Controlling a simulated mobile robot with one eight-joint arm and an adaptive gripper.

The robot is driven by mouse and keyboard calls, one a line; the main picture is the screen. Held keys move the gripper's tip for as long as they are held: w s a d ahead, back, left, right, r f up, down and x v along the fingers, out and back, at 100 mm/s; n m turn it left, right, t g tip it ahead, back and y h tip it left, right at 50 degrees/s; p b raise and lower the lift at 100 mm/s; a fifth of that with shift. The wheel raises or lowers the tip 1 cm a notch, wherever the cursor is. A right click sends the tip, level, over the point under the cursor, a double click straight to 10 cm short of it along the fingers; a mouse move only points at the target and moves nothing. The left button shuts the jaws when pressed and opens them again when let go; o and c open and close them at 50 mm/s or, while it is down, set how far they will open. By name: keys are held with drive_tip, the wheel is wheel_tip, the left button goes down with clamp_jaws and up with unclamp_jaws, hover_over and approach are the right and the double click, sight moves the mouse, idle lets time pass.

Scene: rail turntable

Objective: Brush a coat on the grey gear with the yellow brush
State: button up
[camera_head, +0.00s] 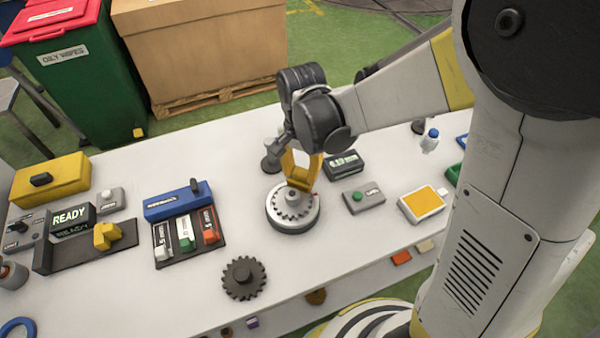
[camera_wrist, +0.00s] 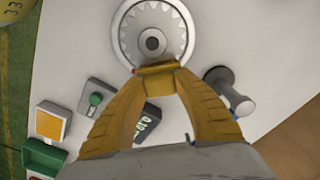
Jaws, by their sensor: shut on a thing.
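A light grey toothed gear (camera_head: 292,203) lies on a round turntable (camera_head: 287,226) on the white bench. In the wrist view the gear (camera_wrist: 128,38) shows from above with a dark-centred hub. My gripper (camera_head: 301,180) is over the gear's rear edge, its yellow fingers pointing down. In the wrist view my gripper (camera_wrist: 157,72) has its fingertips together on a small yellow-orange piece, which I take as the yellow brush (camera_wrist: 158,66). The brush is mostly hidden by the fingers. It overlaps the near rim of the gear in that view; I cannot tell whether it touches.
A dark gear (camera_head: 243,278) lies near the front edge. Left are a slotted tray (camera_head: 188,240), a blue box (camera_head: 172,203) and a READY display (camera_head: 73,218). Right are a dark number display (camera_head: 345,165), a green-button box (camera_head: 364,197) and an orange-topped pad (camera_head: 422,203).

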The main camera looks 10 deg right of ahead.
drive_tip(key=shift+s+a, duration=0.1)
drive_tip(key=shift+s, duration=0.1)
drive_tip(key=shift+s+a, duration=0.15)
drive_tip(key=shift+s, duration=0.05)
drive_tip(key=shift+w, duration=0.15)
idle(0.5)
drive_tip(key=shift+w+d, duration=0.25)
drive_tip(key=shift+s+a, duration=0.1)
drive_tip(key=shift+s, duration=0.05)
idle(0.3)
drive_tip(key=shift+s+a, duration=0.15)
drive_tip(key=shift+s, duration=0.1)
drive_tip(key=shift+w, duration=0.1)
idle(0.3)
drive_tip(key=shift+w+d, duration=0.25)
drive_tip(key=shift+w, duration=0.05)
